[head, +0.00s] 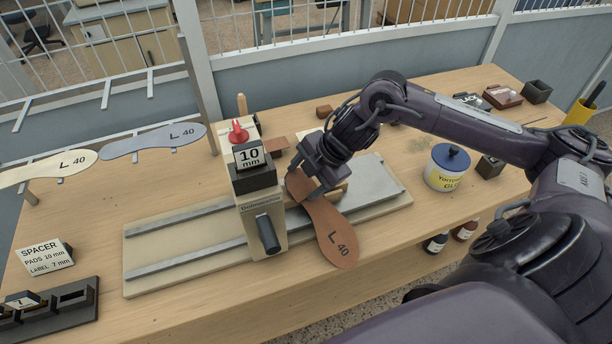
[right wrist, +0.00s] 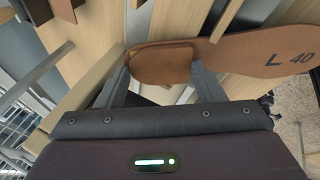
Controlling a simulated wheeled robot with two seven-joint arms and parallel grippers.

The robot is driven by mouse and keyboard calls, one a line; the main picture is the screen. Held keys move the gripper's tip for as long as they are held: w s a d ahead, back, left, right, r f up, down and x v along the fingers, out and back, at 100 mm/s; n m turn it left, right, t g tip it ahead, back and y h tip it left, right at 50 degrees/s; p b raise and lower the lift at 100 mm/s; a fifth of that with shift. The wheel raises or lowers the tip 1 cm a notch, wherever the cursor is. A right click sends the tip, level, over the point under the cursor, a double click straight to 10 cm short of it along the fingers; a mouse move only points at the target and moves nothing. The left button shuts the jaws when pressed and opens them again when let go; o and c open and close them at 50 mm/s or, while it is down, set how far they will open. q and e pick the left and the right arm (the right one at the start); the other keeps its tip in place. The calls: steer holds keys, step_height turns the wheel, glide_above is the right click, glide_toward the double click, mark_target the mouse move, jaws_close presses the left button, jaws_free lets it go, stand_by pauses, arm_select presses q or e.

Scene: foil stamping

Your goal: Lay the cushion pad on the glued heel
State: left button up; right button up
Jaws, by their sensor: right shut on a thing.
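A brown insole marked L 40 (head: 336,241) lies beside the stamping press, its wide end toward the table's front edge and its heel end by my right gripper (head: 314,190). In the right wrist view the insole (right wrist: 265,52) runs off to the right. A brown rounded pad (right wrist: 160,66) is between the fingers of my right gripper (right wrist: 163,82), which is shut on it. The pad overlaps the heel end in that view; I cannot tell whether it touches the heel. Glue on the heel is not visible. My left gripper is not in view.
The press (head: 257,215) with a 10 mm block stands left of my right gripper on a railed base (head: 165,230). A glue jar (head: 447,168) with a blue lid is to the right. Cream (head: 45,170) and grey (head: 150,142) insoles hang at left. A spacer sign (head: 45,257) stands front left.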

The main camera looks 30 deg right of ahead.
stand_by(0.3)
steer(key=o, duration=1)
steer(key=b+v, duration=0.1)
steer(key=v, duration=0.5)
steer(key=shift+s+d+b, duration=0.1)
steer(key=shift+d+b, duration=0.05)
steer(key=shift+b, duration=0.2)
steer(key=shift+v, duration=0.75)
